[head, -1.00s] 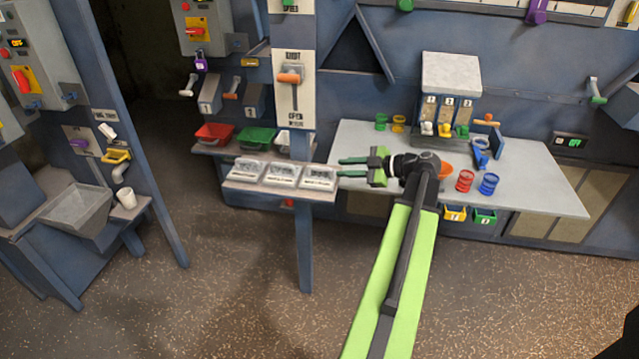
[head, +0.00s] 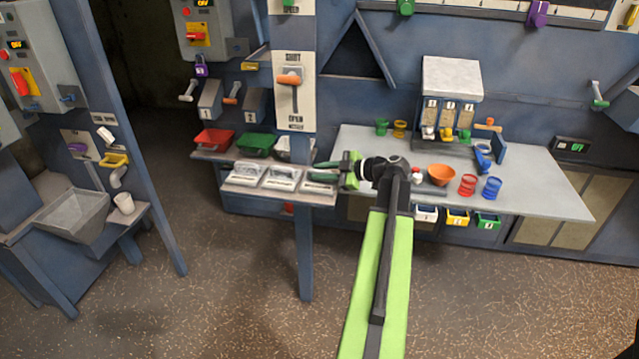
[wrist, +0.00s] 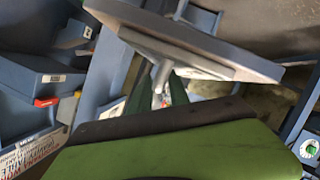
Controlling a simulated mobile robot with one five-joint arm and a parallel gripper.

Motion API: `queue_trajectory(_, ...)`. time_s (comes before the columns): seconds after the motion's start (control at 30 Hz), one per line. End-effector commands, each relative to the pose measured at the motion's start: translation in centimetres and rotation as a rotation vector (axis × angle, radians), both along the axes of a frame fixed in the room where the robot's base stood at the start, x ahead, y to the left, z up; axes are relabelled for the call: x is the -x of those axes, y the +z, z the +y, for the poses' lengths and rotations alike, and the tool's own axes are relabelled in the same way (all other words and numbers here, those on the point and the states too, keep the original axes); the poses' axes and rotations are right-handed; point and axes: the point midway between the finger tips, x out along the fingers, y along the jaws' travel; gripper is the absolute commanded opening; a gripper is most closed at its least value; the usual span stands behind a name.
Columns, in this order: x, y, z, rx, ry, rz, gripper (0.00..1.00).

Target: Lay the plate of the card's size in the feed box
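Three grey plates lie in a row on a small labelled shelf (head: 262,191) left of centre in the head view: a left plate (head: 243,172), a middle plate (head: 281,177) and a right plate (head: 317,184). My gripper (head: 318,171) is over the right plate, its green fingers apart. In the wrist view, a pale grey slab (wrist: 195,45) spans the top, and a grey stalk (wrist: 159,82) shows between my green fingers (wrist: 150,92). I cannot tell whether they touch it. The card's size cannot be read, and I cannot make out which container is the feed box.
A post (head: 305,250) stands under the shelf. Red (head: 214,139) and green (head: 257,142) bins sit behind it. A grey bench (head: 545,185) to the right holds an orange bowl (head: 441,174) and red and blue spools. A grey hopper (head: 75,222) stands left. The floor in front is clear.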

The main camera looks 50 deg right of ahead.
Motion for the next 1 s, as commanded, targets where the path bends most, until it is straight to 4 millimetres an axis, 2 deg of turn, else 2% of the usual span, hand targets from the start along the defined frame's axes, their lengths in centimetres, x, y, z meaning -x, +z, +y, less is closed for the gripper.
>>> queue_trajectory(0.03,0.01,0.01,0.00,0.000,0.000,0.000,0.14)
queue_trajectory(0.13,0.02,0.01,0.00,0.000,0.000,0.000,0.01)
queue_trajectory(0.17,0.02,0.01,0.00,0.000,0.000,0.000,0.00)
queue_trajectory(1.0,0.06,0.00,-0.01,0.000,0.001,0.001,0.00)
